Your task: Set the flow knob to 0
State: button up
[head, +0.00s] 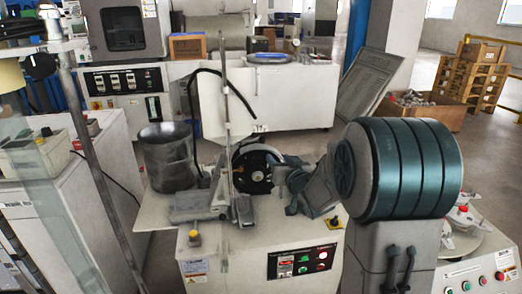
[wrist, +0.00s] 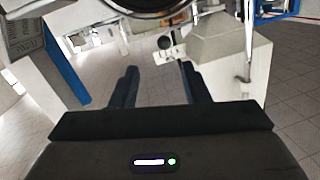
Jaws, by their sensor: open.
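My gripper (wrist: 159,69) is open in the wrist view, its two dark fingers apart with nothing between them. I cannot make it out clearly in the head view. No flow label is legible, so I cannot tell which control is the flow knob. A black round knob (head: 39,66) sits on the equipment at the far left of the head view. A small dark round part (wrist: 165,42) shows beyond the fingertips in the wrist view, apart from them; I cannot tell what it is. No knob setting can be read.
A white bench machine (head: 230,265) with a control panel (head: 303,262) stands in the middle, carrying a metal pot (head: 168,157) and a black wheel (head: 257,170). A thin upright rod (head: 227,110) rises there. A crate (head: 430,112) and pallets (head: 480,75) stand at the back right.

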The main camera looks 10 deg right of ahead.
aim_at(264, 142)
jog(key=w+a+b, duration=0.1)
jog(key=w, duration=0.3)
jog(key=w+a+b, duration=0.1)
jog(key=w, duration=0.4)
jog(key=w+a+b, duration=0.1)
jog(key=w, duration=0.4)
jog(key=shift+c, duration=0.3)
grip_shut()
jog(key=shift+f, duration=0.1)
